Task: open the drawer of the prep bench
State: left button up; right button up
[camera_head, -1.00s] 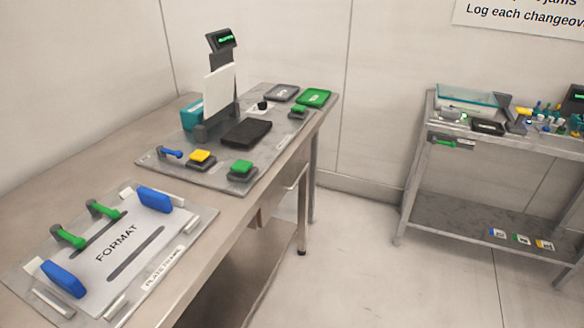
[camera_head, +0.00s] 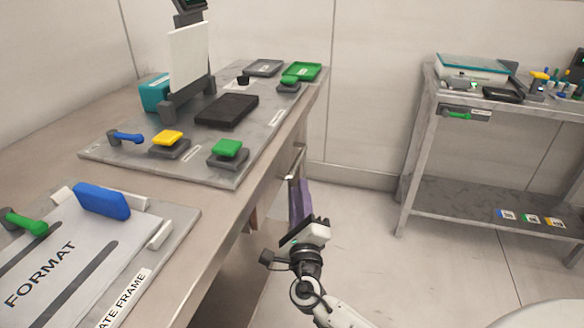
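A long metal bench (camera_head: 225,222) runs along the left. Below its edge a metal bar handle (camera_head: 294,158) sticks out on the side facing the aisle. The drawer front behind it is seen very obliquely and is mostly hidden under the bench edge. My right gripper (camera_head: 299,186) reaches up from the bottom, its purple fingers pointing up at the handle. The fingertips overlap or lie just below the handle in the picture; I cannot tell if they touch it. The finger gap is not clear from this angle. My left gripper is out of view.
On the bench are a FORMAT plate (camera_head: 52,268) with blue and green clamps, and a panel (camera_head: 105,152) with yellow and green buttons and a black pad (camera_head: 227,110). A second metal table (camera_head: 415,150) stands at right. Floor between them is clear.

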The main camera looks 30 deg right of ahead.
aim_at(297, 162)
jog(key=b+x, duration=0.2)
jog(key=x, duration=0.8)
jog(key=shift+r, duration=0.15)
jog(key=shift+s, duration=0.1)
grip_shut()
